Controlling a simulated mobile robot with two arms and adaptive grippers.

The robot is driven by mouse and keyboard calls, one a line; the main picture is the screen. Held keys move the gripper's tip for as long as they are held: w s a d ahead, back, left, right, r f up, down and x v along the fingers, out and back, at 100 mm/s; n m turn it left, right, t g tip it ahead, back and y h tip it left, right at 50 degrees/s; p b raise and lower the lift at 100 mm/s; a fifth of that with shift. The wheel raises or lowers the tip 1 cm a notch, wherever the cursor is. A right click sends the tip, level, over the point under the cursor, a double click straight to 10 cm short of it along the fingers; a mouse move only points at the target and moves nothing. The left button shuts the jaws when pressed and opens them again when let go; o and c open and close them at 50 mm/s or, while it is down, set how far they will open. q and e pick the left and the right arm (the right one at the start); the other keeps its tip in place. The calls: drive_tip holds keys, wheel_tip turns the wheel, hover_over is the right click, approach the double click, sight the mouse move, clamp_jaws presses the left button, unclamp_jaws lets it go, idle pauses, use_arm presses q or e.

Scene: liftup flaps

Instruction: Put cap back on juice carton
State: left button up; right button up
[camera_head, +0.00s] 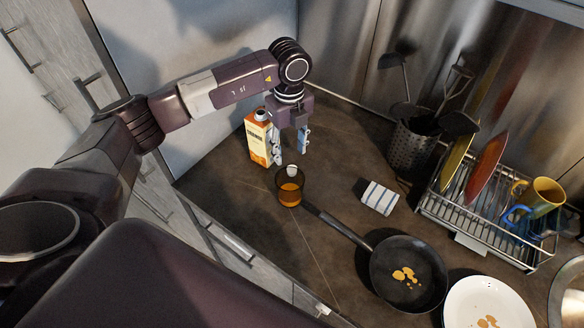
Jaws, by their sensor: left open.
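The juice carton (256,143), orange and white, stands upright on the dark counter near the back left. A white piece shows at its top (260,115); I cannot tell whether it is the bare spout. A small white round thing (292,170), which looks like the cap, shows just behind the glass rim. My left gripper (291,152) points down just right of the carton. It is open, with its fingers apart and nothing seen between them. The white thing is just below and in front of the fingertips. My right gripper is not in view.
A glass (289,188) with amber juice stands close in front. A striped cloth or sponge (379,197), a frying pan (408,276) and a white plate (488,306) lie to the right. A utensil holder (412,148) and dish rack (470,232) stand at the back right.

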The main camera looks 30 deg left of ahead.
use_arm(q)
drive_tip(key=shift+s+d+f+p, duration=0.1)
drive_tip(key=shift+f+p, duration=0.05)
drive_tip(key=shift+p, duration=0.15)
drive_tip(key=f+p, duration=0.1)
drive_tip(key=f, duration=0.1)
drive_tip(key=f+p, duration=0.1)
drive_tip(key=f, duration=0.1)
drive_tip(key=shift+s+d+f, duration=0.1)
drive_tip(key=shift+d+f, duration=0.1)
drive_tip(key=shift+f, duration=0.25)
drive_tip(key=shift+c, duration=0.2)
drive_tip(key=c, duration=0.7)
